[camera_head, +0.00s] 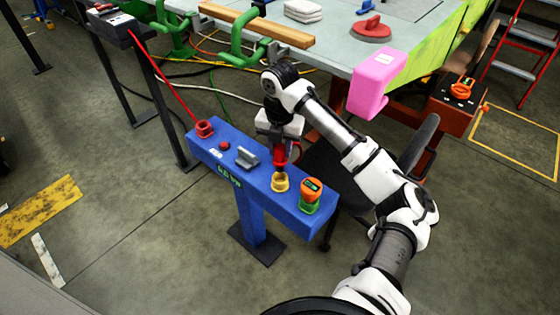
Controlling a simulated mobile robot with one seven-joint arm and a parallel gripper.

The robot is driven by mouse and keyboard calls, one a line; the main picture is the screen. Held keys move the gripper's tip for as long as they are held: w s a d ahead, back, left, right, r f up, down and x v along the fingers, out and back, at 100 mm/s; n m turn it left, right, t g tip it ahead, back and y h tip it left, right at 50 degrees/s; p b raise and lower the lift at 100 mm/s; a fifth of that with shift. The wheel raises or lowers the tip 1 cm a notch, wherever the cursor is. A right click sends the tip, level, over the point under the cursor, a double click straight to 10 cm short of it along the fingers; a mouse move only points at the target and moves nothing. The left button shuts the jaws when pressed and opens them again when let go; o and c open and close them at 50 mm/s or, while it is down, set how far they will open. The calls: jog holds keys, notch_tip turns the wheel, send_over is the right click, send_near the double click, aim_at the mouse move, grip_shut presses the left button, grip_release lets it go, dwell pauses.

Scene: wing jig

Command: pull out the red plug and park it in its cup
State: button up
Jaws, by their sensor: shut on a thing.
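My gripper (279,146) points down over the blue stand and is shut on the red plug (280,160). The plug is upright, and its lower end is at or just above the yellow cup (280,184) on the stand's top. From this view I cannot tell whether the tip is inside the cup or still clear of it. A red ring-shaped fitting (204,129) sits at the left end of the stand, with a thin red line running from it up to a dark box.
The blue stand (228,184) also carries a grey handle (246,157), a small red button (225,146) and an orange knob on a green base (311,190). A dark chair (417,145) stands behind my arm. A workbench with a pink block (372,82) lies behind.

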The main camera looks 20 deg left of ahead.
notch_tip(320, 180, up, 4)
jog(key=shift+f, duration=0.25)
jog(key=shift+r+p, duration=1.5)
jog(key=shift+p, duration=0.05)
jog(key=shift+f, duration=0.1)
